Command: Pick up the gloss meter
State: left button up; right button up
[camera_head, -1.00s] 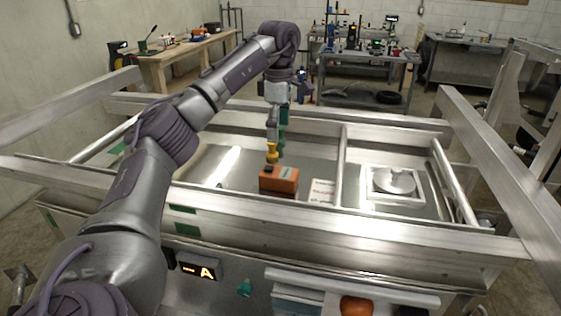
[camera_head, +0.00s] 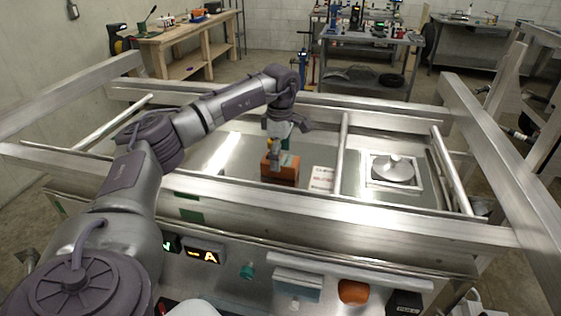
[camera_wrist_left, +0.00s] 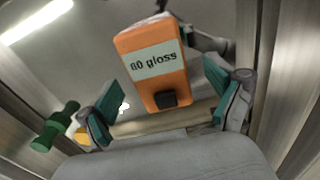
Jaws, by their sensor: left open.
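The gloss meter, an orange box (camera_head: 285,179), lies on the metal floor of the trailer bed, left of a white printed card. In the left wrist view the orange box (camera_wrist_left: 150,43) has a pale label ending in "gloss" and a black knob on its near end. My left gripper (camera_head: 278,158) is over the box and partly hides it. In the left wrist view its teal-padded fingers (camera_wrist_left: 172,103) are spread wide to either side of the box, apart from it. My right gripper is not in view.
A green and yellow item (camera_wrist_left: 61,126) stands near the left finger. The printed card (camera_head: 322,179) and a square tray (camera_head: 375,183) with a round metal piece lie to the right. A crossbar (camera_head: 341,150) stands between them. Metal rails (camera_head: 330,207) frame the bed.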

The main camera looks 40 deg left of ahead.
pick_arm(q)
jog(key=shift+a+f, duration=0.1)
jog(key=shift+f, duration=0.85)
jog(key=shift+c, duration=0.4)
jog(key=c, duration=1.5)
jog(key=shift+o, duration=0.2)
jog(key=shift+r, duration=0.2)
